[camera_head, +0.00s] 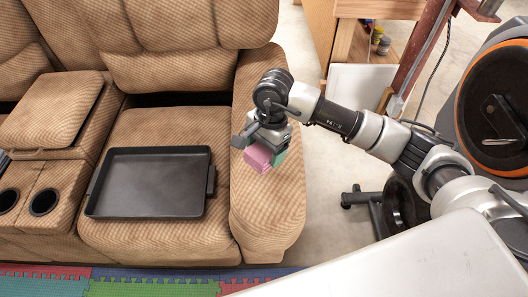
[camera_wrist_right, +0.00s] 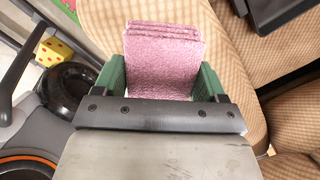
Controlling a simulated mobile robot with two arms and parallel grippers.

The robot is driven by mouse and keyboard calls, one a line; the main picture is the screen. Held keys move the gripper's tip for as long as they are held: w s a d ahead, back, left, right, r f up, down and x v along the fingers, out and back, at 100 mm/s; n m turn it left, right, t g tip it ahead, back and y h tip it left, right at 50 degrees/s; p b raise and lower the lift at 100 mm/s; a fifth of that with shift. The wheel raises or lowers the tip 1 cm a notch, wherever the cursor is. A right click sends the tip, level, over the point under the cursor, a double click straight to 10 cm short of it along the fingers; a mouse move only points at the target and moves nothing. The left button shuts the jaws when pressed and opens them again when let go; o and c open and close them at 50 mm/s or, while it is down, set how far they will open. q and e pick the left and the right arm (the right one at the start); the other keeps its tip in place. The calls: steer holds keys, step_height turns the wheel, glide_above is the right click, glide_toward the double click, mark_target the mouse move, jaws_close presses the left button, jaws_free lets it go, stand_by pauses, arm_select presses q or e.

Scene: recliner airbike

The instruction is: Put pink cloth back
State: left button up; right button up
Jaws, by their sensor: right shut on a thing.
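The pink cloth (camera_head: 258,157) is folded and held in my right gripper (camera_head: 269,153), above the recliner's right armrest. In the right wrist view the cloth (camera_wrist_right: 165,62) sits between the two green fingers of my right gripper (camera_wrist_right: 163,80), which touch its sides. Its folded layers show at the far end. My left gripper is not in view.
A brown recliner with a right armrest (camera_head: 268,215) fills the left side. An empty black tray (camera_head: 150,183) lies on its seat, left of the held cloth. An exercise bike with a round orange-rimmed fan (camera_head: 499,107) stands at the right. Foam mats (camera_head: 130,283) cover the floor in front.

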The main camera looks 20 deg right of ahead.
steer(key=w+f, duration=0.1)
steer(key=w, duration=0.2)
steer(key=w+d+f, duration=0.1)
steer(key=shift+w+f, duration=0.15)
steer(key=shift+f, duration=0.2)
step_height(320, 180, down, 4)
steer(key=shift+r+b, duration=0.1)
steer(key=shift+b, duration=0.2)
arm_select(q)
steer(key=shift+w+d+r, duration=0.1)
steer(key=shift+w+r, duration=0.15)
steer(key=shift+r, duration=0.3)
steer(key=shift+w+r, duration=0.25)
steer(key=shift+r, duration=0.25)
arm_select(e)
steer(key=shift+f, duration=0.2)
steer(key=o, duration=0.8)
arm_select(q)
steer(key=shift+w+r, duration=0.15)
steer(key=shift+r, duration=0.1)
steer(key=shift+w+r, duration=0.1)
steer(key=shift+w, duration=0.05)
arm_select(e)
steer(key=shift+r, duration=0.15)
